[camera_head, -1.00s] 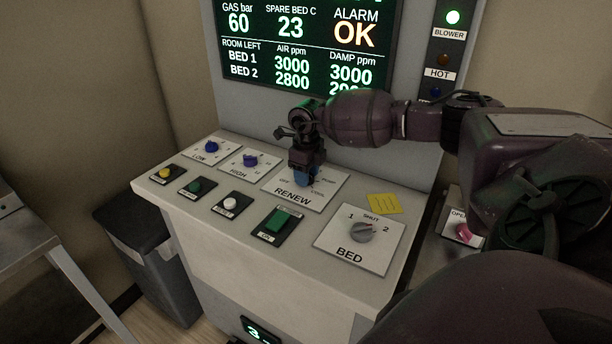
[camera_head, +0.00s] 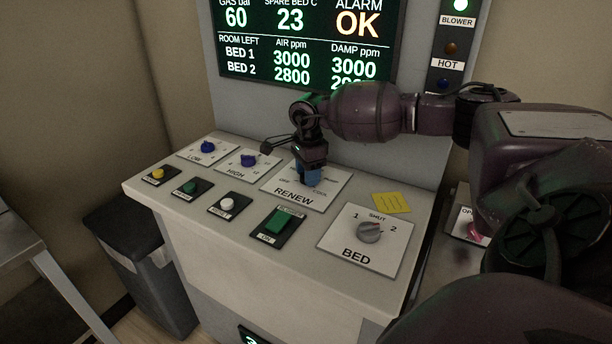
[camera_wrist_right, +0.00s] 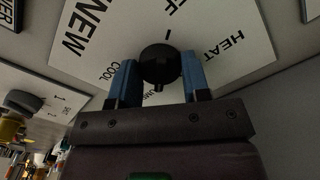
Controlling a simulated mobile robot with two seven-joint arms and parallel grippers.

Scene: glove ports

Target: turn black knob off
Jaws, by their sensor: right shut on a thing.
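The black knob (camera_wrist_right: 160,64) sits on the white RENEW plate (camera_head: 294,197), which carries the words OFF, COOL and HEAT in the right wrist view. My right gripper (camera_wrist_right: 160,82) has its blue fingers on either side of the knob and is shut on it. In the head view the right gripper (camera_head: 308,177) points down onto the RENEW plate and hides the knob. My left gripper is not in view.
A yellow note (camera_head: 391,202) lies behind the BED plate. The display (camera_head: 305,45) reads ALARM OK.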

